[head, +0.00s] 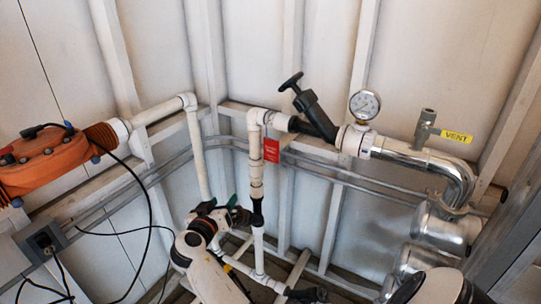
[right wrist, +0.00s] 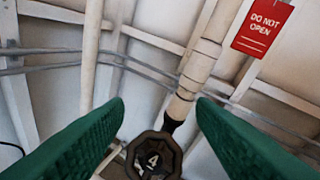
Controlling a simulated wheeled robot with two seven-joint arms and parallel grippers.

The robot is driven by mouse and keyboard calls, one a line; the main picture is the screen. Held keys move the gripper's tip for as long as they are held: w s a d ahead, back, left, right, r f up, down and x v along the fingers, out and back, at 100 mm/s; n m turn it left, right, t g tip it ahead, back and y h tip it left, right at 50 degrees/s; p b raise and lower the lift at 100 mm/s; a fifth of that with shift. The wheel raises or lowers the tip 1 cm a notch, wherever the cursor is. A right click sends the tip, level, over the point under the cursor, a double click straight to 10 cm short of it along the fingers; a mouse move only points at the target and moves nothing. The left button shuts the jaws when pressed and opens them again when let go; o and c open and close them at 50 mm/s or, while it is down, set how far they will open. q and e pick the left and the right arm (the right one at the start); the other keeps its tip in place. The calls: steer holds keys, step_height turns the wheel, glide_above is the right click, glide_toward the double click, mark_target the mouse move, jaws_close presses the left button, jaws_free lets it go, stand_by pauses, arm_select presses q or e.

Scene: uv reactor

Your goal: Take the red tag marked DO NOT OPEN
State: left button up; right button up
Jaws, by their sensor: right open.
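The red tag (head: 271,150) marked DO NOT OPEN hangs beside the white vertical pipe (head: 256,178), below the black valve handle. In the right wrist view the tag (right wrist: 262,28) is at the upper right, tilted, its white lettering readable. My right gripper (head: 222,203) is open, below and left of the tag, apart from it. Its green fingers (right wrist: 160,103) are spread with no tag between them. My left gripper is not in view.
An orange unit (head: 45,158) is at left, a silver elbow (head: 455,180) at right. Grey conduits (head: 170,163) run along the wall behind.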

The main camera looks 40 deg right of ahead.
step_height(320, 180, up, 6)
steer(key=s+d+r+m+g+h, duration=0.1)
steer(key=s+d+m+h, duration=0.1)
steer(key=m, duration=0.1)
steer(key=m+g+h, duration=0.2)
steer(key=m+g, duration=0.1)
steer(key=m, duration=0.1)
glide_toward(271, 144)
steer(key=p+x, duration=0.2)
steer(key=x, duration=0.5)
steer(key=shift+w+d+p, duration=0.1)
steer(key=shift+d+p, duration=0.25)
steer(key=shift+p, duration=0.05)
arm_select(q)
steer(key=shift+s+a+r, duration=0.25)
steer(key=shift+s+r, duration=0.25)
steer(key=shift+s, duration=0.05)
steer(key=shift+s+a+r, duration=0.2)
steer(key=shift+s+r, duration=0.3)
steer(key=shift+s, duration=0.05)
arm_select(e)
steer(key=shift+f, duration=0.1)
steer(key=shift+c, duration=0.3)
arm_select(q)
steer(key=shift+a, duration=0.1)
arm_select(e)
steer(key=c, duration=0.6)
